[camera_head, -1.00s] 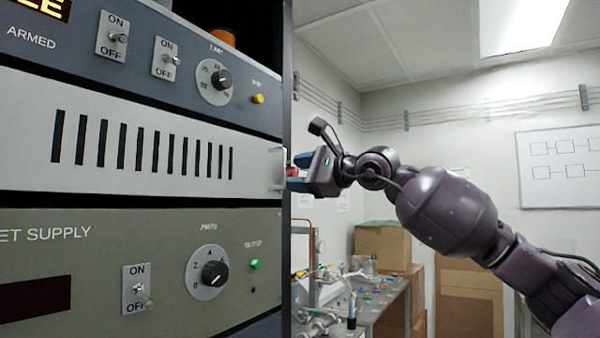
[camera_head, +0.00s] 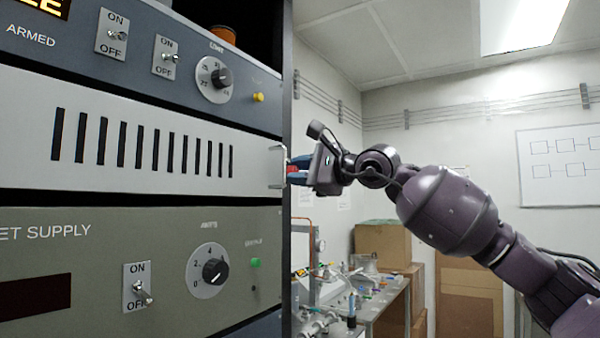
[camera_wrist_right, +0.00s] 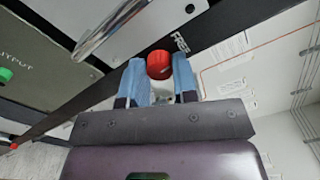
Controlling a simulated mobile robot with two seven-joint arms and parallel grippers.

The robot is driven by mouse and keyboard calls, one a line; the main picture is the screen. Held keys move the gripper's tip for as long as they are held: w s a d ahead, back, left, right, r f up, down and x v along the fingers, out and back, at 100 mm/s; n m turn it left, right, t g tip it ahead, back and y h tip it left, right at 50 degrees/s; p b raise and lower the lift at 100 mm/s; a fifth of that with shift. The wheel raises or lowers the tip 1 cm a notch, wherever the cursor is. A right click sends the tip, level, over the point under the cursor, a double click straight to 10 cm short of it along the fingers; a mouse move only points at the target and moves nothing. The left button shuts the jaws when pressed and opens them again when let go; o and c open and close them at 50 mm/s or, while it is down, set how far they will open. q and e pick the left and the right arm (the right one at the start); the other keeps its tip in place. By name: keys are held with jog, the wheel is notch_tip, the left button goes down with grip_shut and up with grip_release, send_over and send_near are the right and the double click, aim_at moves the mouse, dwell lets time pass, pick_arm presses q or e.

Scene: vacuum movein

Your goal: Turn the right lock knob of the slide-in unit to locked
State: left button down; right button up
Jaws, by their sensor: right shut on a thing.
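The slide-in unit (camera_head: 255,125) is the light grey slotted panel between two darker units in the rack. Its metal handle (camera_head: 277,167) is at its right edge, and the handle also shows in the right wrist view (camera_wrist_right: 112,30). The red lock knob (camera_wrist_right: 159,64) sits beside the handle, near the lettering "FREE" (camera_wrist_right: 181,43). My right gripper (camera_head: 295,171) is at the panel's right edge. Its blue fingers are on either side of the red knob, shut on it. The fingers hide the knob's sides, so I cannot tell its exact angle. My left gripper is not in view.
The upper unit has switches and a dial (camera_head: 214,80). The lower unit has a switch, a dial (camera_head: 209,270) and a green button (camera_head: 255,263). A cluttered bench (camera_head: 385,305) and cardboard boxes (camera_head: 383,243) stand behind.

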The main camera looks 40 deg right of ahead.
jog(key=n, duration=1.1)
jog(key=shift+r+n+p, duration=0.1)
jog(key=shift+n+p, duration=0.2)
jog(key=shift+n, duration=0.1)
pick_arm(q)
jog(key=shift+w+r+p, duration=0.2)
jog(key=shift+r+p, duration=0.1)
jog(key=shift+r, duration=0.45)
pick_arm(e)
jog(key=shift+n, duration=2.2)
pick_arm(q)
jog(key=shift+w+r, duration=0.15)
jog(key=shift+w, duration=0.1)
pick_arm(e)
jog(key=o, duration=0.9)
jog(key=shift+o, duration=0.2)
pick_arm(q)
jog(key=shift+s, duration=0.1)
